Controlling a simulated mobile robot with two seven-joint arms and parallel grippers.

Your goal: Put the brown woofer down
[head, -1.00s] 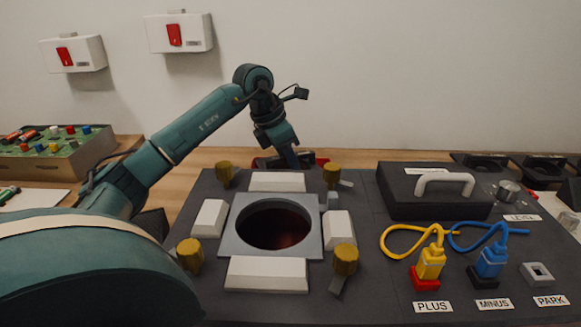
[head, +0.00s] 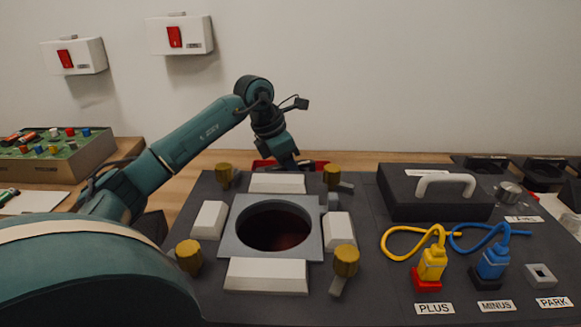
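My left arm comes in from the left and reaches over the dark panel. Its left gripper (head: 289,164) points down at the panel's back edge, in front of a red tray (head: 322,164). The fingers are small and partly hidden, so I cannot tell whether they are open or shut. I cannot make out a brown woofer in or under the gripper. A grey square frame (head: 232,242) with a round, dark opening sits on the panel, with white blocks and brass-coloured knobs around it. My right gripper is not in view.
A dark box with a pale handle (head: 445,183) stands right of the frame. Yellow (head: 432,262) and blue (head: 493,262) plugs with looped cables are in front of it. Black units (head: 545,168) stand at the back right. A green-topped box (head: 50,155) is at the left.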

